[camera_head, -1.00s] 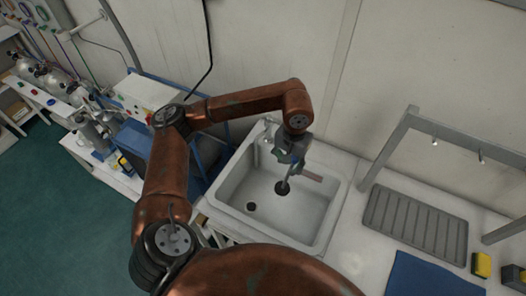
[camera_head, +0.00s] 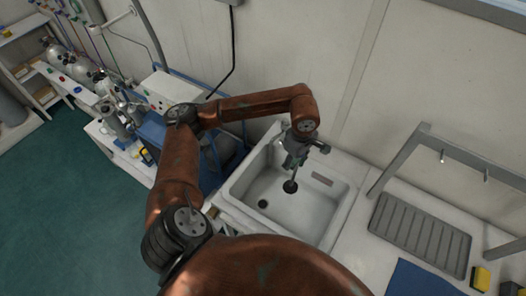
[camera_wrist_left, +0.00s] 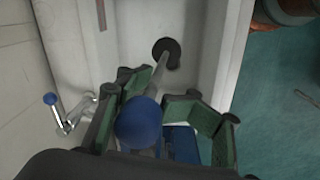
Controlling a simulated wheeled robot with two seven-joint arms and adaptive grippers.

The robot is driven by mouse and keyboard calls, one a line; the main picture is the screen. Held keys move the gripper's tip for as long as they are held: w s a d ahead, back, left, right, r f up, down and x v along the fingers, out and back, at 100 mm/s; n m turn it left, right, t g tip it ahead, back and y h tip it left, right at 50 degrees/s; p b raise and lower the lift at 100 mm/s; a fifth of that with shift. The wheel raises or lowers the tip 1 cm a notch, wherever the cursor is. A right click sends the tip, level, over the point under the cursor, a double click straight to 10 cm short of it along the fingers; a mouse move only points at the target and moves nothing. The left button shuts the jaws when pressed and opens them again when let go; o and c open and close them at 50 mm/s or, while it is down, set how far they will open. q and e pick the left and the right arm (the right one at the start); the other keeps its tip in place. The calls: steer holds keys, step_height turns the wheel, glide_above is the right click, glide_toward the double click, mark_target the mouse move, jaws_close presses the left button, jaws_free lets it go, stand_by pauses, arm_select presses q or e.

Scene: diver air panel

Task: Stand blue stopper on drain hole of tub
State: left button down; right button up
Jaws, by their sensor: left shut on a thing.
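The blue stopper has a round blue knob (camera_wrist_left: 139,122), a pale rod and a dark round disc at its lower end. My left gripper (camera_wrist_left: 155,88) is shut on its rod, with the knob on the near side of the fingers. In the head view my left gripper (camera_head: 294,162) is over the tub (camera_head: 322,215), with the stopper's dark disc (camera_head: 290,186) below it. The dark drain hole (camera_head: 262,203) is in the tub floor, left of and nearer than the disc in the picture. I cannot tell the disc's height above the floor. My right gripper is not in view.
A tap (camera_wrist_left: 68,118) stands at the tub's edge. Right of the tub are a ridged grey drainboard (camera_head: 420,235), a grey frame (camera_head: 405,160) and a blue mat (camera_head: 420,278). A cart with equipment (camera_head: 160,90) stands left. The tub walls surround the held stopper.

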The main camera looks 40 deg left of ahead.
arm_select(q)
steer(key=s+a+m+g+p, duration=0.15)
steer(key=a+m+p, duration=0.5)
steer(key=m, duration=0.95)
steer(key=s+a+m+p, duration=0.3)
steer(key=a+m+p, duration=0.35)
steer(key=m, duration=0.95)
step_height(320, 180, down, 24)
steer(key=d+b, duration=0.1)
steer(key=b, duration=1.5)
steer(key=shift+w+f, duration=0.2)
steer(key=shift+d+f+g+b, duration=0.1)
steer(key=shift+f+g+b, duration=0.2)
steer(key=shift+f, duration=0.4)
steer(key=c, duration=0.8)
jaws_free()
